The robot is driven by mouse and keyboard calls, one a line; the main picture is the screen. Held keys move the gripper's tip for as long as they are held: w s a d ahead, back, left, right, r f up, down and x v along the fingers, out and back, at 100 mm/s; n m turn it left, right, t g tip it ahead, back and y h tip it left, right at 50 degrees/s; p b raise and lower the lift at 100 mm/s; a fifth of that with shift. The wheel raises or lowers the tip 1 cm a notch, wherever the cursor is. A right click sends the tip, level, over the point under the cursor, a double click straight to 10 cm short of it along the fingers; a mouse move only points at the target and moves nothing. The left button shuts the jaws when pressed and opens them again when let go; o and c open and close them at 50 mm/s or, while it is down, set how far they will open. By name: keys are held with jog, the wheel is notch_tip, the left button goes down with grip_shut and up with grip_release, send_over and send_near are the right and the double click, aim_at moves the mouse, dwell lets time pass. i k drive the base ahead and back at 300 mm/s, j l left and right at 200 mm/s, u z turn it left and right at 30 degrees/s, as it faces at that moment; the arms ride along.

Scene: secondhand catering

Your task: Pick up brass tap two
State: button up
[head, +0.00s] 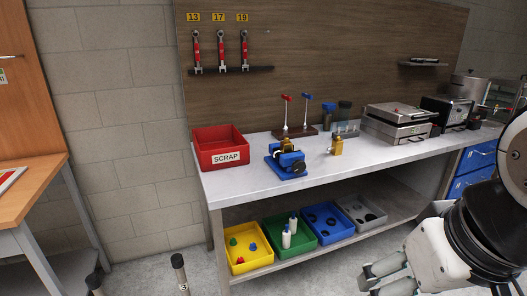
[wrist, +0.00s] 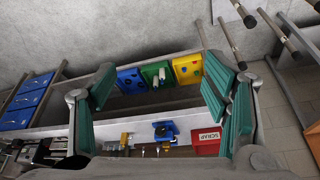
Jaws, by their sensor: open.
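A brass tap (head: 336,146) stands upright on the grey workbench, right of the blue vise. Another brass piece (head: 287,145) sits at the blue vise (head: 286,163); I cannot tell which is numbered two. In the wrist view, a small brass shape (wrist: 124,140) shows beside the vise (wrist: 165,131). My gripper (wrist: 167,95) is open and empty, with its green-padded fingers wide apart. In the head view my gripper (head: 374,279) is at the lower right, in front of the bench and apart from both brass pieces.
A red SCRAP bin (head: 221,149) stands at the bench's left end. Behind the taps is a stand with red and blue handles (head: 295,131). Jars and steel appliances (head: 398,122) fill the right side. Several coloured bins (head: 249,256) sit on the lower shelf. The bench front (head: 270,190) is clear.

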aim_at(284, 147)
jog(key=i+l+u, duration=0.2)
jog(key=i+l, duration=0.15)
jog(key=i, duration=0.35)
jog(key=i+l+u, duration=0.2)
jog(key=i+l, duration=0.25)
jog(key=i, duration=0.25)
jog(key=i+l+u, duration=0.2)
jog(key=i+l, duration=0.35)
jog(key=i, duration=0.15)
